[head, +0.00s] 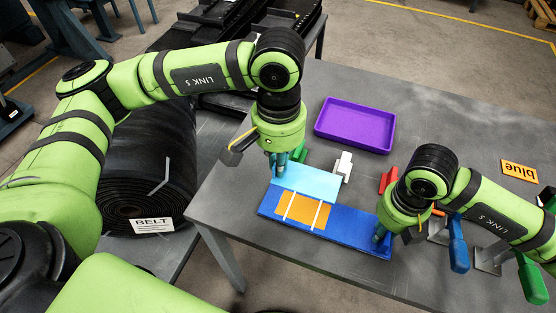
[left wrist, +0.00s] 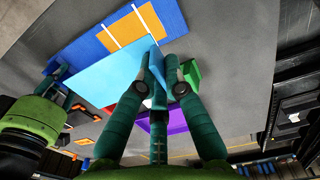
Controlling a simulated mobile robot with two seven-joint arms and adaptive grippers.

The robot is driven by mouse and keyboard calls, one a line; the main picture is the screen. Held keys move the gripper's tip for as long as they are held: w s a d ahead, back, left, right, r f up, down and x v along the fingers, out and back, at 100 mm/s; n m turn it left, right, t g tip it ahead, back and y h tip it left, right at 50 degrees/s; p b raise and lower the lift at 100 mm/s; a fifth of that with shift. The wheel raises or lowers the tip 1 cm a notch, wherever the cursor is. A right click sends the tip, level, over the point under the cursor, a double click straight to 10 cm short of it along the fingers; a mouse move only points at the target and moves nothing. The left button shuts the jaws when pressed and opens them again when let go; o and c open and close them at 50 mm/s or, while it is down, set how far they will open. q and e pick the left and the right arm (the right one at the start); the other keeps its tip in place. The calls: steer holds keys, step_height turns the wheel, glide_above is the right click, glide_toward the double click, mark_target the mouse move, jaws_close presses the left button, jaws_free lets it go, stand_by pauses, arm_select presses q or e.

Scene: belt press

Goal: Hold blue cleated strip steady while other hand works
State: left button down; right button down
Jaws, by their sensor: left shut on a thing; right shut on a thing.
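The dark blue strip (head: 345,222) lies flat on the grey table, with an orange patch (head: 290,207) crossed by two white bars. A light blue sheet (head: 312,178) adjoins its far-left edge. My left gripper (head: 277,170) points down at the sheet's left end. In the left wrist view its fingers (left wrist: 156,72) are closed around a narrow blue piece at the sheet's edge; whether that piece joins the sheet is unclear. My right gripper (head: 381,238) is shut at the strip's right end, where its fingertips are partly hidden; the strip also shows in the left wrist view (left wrist: 172,14).
A purple tray (head: 355,124) lies behind. Green (head: 299,152), white (head: 344,166) and red (head: 388,179) pieces stand close behind the sheet and strip. A belt roll (head: 150,170) is left.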

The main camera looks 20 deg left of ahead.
arm_select(q)
steer(key=shift+d+r, duration=0.1)
steer(key=shift+r, duration=0.5)
arm_select(e)
steer(key=shift+d, duration=0.1)
arm_select(q)
steer(key=shift+r, duration=0.15)
step_height(320, 180, up, 8)
stand_by(1.0)
arm_select(e)
steer(key=c, duration=1)
jaws_free()
step_height(320, 180, up, 12)
